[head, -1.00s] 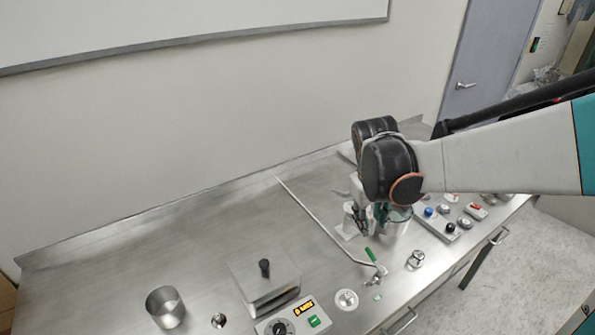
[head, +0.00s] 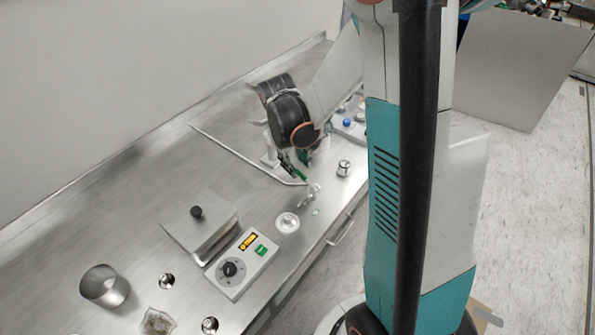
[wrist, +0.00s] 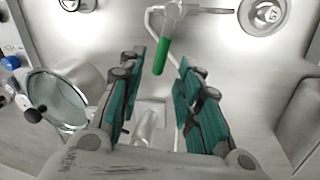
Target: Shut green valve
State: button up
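The green valve handle (head: 300,175) is a short green lever on a metal valve (head: 308,195) at the end of a thin bent pipe on the steel bench. In the wrist view the green handle (wrist: 161,57) lies just beyond the fingertips, in line with the gap between them. Its metal fitting (wrist: 172,12) is at the top edge. My gripper (wrist: 157,76) is open, with green-padded fingers spread on both sides and nothing between them. In the head view my gripper is close beside the handle, partly hidden by my wrist; contact cannot be told.
A glass-topped metal beaker (wrist: 62,98) stands left of my fingers in the wrist view. A round white fitting (head: 288,223), a small metal knob (head: 344,168) and a control box (head: 242,265) are nearby. A lidded metal block (head: 200,228) stands left.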

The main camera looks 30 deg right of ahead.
aim_at(299, 172)
jog(key=shift+d+f+b, duration=0.15)
jog(key=shift+f, duration=0.6)
jog(key=shift+d+f+b, duration=0.15)
jog(key=shift+f, duration=0.6)
grip_shut()
jog(key=shift+a, duration=0.1)
jog(key=shift+s+a+n+t+b, duration=0.2)
jog(key=shift+a+n, duration=0.15)
jog(key=shift+n, duration=0.4)
jog(key=shift+s+a+n+t+b, duration=0.15)
jog(key=shift+a+n, duration=0.2)
jog(key=shift+n, duration=0.4)
jog(key=shift+w, duration=0.1)
grip_release()
